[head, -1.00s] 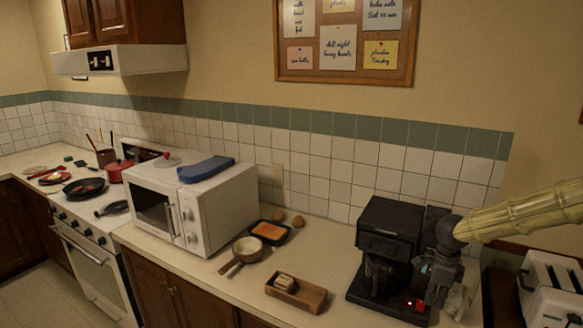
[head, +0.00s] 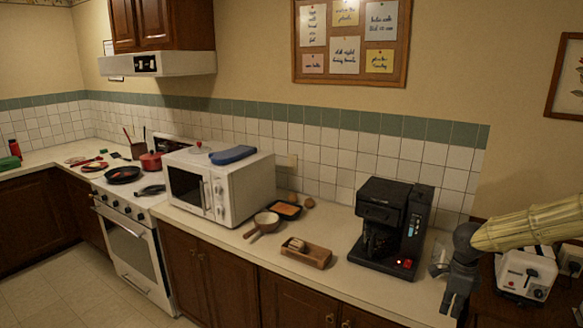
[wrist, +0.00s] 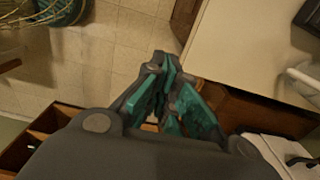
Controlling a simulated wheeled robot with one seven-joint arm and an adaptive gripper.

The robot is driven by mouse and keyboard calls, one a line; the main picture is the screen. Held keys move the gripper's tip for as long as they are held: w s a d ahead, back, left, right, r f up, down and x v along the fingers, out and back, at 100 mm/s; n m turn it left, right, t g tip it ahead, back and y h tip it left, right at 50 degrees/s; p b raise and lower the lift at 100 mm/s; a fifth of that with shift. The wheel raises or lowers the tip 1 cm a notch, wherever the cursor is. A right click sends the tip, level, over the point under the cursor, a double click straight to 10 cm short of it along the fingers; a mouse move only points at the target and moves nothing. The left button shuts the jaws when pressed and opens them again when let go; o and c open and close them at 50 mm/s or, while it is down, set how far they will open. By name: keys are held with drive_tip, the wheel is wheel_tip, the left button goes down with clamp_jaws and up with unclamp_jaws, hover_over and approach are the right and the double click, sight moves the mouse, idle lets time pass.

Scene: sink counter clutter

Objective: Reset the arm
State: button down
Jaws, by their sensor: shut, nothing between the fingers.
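My gripper (head: 455,298) hangs at the right of the head view, fingers pointing down, in front of the counter's right end. It is right of the black coffee maker (head: 385,228) and clear of it. In the wrist view my gripper (wrist: 163,62) shows its teal-padded fingers closed together with nothing between them, over the floor and beside the counter edge (wrist: 225,75).
A white toaster (head: 524,275) stands right of my gripper, on a lower brown surface. The counter holds a wooden tray (head: 318,257), a small pan (head: 266,221) and a microwave (head: 238,190). Tiled floor (wrist: 110,55) is open below the gripper.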

drive_tip(key=s+a+f+n+t+h+b, duration=0.1)
drive_tip(key=s+a+f+n+h+b, duration=0.15)
drive_tip(key=s+f+n, duration=0.45)
drive_tip(key=s+a+f+n+t+h+b, duration=0.1)
drive_tip(key=s+a+f+n+b, duration=0.15)
drive_tip(key=f, duration=0.95)
drive_tip(key=s+a+f+n+h+b, duration=0.1)
drive_tip(key=s+a+f+n+b, duration=0.15)
drive_tip(key=s+f+n, duration=0.5)
drive_tip(key=s+a+f+n+y+b, duration=0.1)
drive_tip(key=s+a+f+n, duration=0.1)
drive_tip(key=s+a+f, duration=0.2)
drive_tip(key=s+a+f+n+g+y+b, duration=0.1)
drive_tip(key=s+a+f, duration=0.3)
drive_tip(key=s, duration=0.7)
drive_tip(key=s+a+f+n+g+y+b, duration=0.1)
drive_tip(key=s+a+f+n+y, duration=0.1)
drive_tip(key=s+a+f+n, duration=0.2)
drive_tip(key=s+a, duration=0.1)
drive_tip(key=s, duration=0.2)
drive_tip(key=shift+s+a, duration=0.15)
drive_tip(key=shift+a, duration=0.1)
